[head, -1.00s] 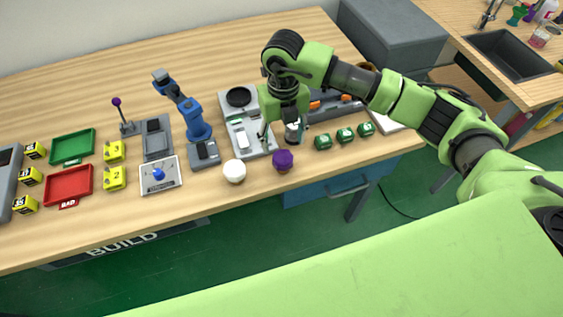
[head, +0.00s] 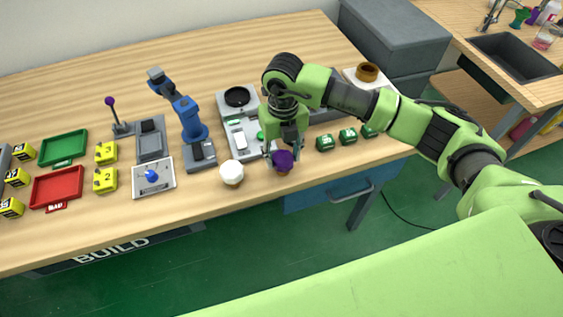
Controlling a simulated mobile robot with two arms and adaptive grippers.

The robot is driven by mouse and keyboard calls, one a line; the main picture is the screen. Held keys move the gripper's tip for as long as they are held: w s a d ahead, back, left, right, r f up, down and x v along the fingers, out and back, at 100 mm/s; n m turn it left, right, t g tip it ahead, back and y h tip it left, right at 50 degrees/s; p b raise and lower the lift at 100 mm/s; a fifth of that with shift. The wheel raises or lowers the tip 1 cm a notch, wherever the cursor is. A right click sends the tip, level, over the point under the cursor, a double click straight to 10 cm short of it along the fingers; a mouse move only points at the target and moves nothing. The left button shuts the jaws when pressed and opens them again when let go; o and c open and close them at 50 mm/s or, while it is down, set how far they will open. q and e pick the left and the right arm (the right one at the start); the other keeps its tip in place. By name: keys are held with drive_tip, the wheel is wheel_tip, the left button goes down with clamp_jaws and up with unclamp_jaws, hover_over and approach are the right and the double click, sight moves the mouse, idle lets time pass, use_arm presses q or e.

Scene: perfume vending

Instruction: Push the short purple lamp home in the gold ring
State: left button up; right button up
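The short purple lamp (head: 283,160) has a purple faceted top on a small brownish base. It stands on the table near the front edge. My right gripper (head: 283,154) points down over it, with one finger on each side of the purple top. I cannot tell whether the fingers touch it. The gold ring (head: 368,72) sits on a white plate (head: 352,77) at the back right, beyond my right arm, which covers part of the plate. My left gripper is not in view.
A white-topped lamp (head: 232,172) stands just left of the purple one. Green blocks (head: 325,142) stand to the right. Grey boxes (head: 395,40) stand at the back right.

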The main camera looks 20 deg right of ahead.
sight(283, 157)
drive_tip(key=shift+r, duration=0.15)
idle(0.4)
drive_tip(key=shift+r+p, duration=1.45)
drive_tip(key=shift+r, duration=0.9)
